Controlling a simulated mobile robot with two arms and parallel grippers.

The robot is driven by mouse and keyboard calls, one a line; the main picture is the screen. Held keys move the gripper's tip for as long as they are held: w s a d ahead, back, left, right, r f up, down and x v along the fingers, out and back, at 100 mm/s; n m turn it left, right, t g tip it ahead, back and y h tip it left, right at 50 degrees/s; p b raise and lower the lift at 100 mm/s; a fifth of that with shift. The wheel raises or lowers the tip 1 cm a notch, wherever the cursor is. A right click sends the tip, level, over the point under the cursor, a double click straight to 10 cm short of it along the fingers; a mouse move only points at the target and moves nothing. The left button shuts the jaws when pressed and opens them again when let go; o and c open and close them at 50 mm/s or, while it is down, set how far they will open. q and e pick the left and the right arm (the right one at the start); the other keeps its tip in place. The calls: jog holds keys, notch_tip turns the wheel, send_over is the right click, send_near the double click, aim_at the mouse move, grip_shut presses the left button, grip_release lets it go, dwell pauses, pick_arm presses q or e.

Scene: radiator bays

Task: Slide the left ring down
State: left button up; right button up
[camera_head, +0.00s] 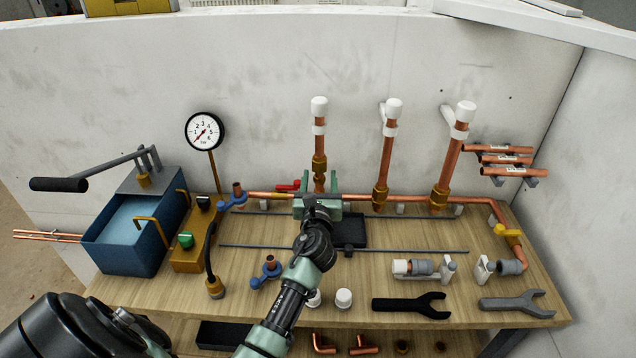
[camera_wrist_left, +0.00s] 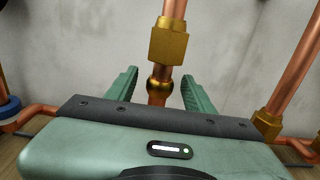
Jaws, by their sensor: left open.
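The left upright copper pipe (camera_head: 319,144) has a white cap on top. A brass nut (camera_wrist_left: 168,42) sits on this pipe; in the head view the nut (camera_head: 320,162) shows just above my gripper. Below the nut, a small rounded brass ring (camera_wrist_left: 158,85) is around the pipe. My left gripper (camera_head: 317,186) is open at the pipe's lower part. In the left wrist view its fingers (camera_wrist_left: 159,80) stand on either side of the ring, with gaps showing on both sides. The gripper body hides the pipe's foot. My right gripper is not in view.
Two more upright pipes (camera_head: 388,155) (camera_head: 452,155) with brass nuts stand to the right. A horizontal copper pipe (camera_head: 265,195) runs along the wall. A pressure gauge (camera_head: 205,131) and blue pump tank (camera_head: 118,247) are at left. Spanners (camera_head: 395,305) lie in front.

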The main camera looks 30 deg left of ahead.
pick_arm(q)
grip_shut()
jog(key=shift+f+b, duration=1.1)
jog(key=shift+f, duration=0.25)
grip_release()
jog(key=shift+r, duration=0.1)
jog(key=shift+s+d, duration=0.1)
jog(key=shift+s, duration=0.05)
jog(key=shift+s+d, duration=0.15)
jog(key=shift+s, duration=0.1)
jog(key=p+v, duration=0.1)
jog(key=v, duration=0.5)
